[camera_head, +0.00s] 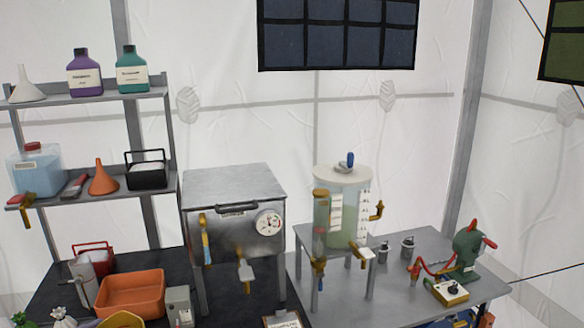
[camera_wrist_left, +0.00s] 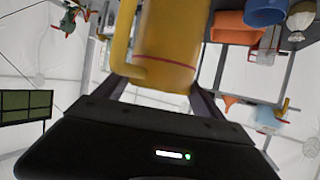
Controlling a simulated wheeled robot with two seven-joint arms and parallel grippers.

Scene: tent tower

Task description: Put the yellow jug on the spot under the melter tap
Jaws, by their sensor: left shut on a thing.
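The yellow jug (camera_wrist_left: 168,45), with a thin red line around it, fills the upper middle of the left wrist view. My left gripper (camera_wrist_left: 160,88) is shut on it, with a dark finger on either side. The melter (camera_head: 235,205) is a steel box on legs with a round gauge, left of centre in the head view. Its tap (camera_head: 245,272) sticks out low on its front. I cannot clearly see the spot under the tap.
An orange tray (camera_head: 130,293) and a grey box (camera_head: 179,306) stand left of the melter on the dark table. A clear tank (camera_head: 342,215) on a steel stand is to the right, with a green hand pump (camera_head: 468,252) further right. A shelf (camera_head: 95,98) with bottles stands at left.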

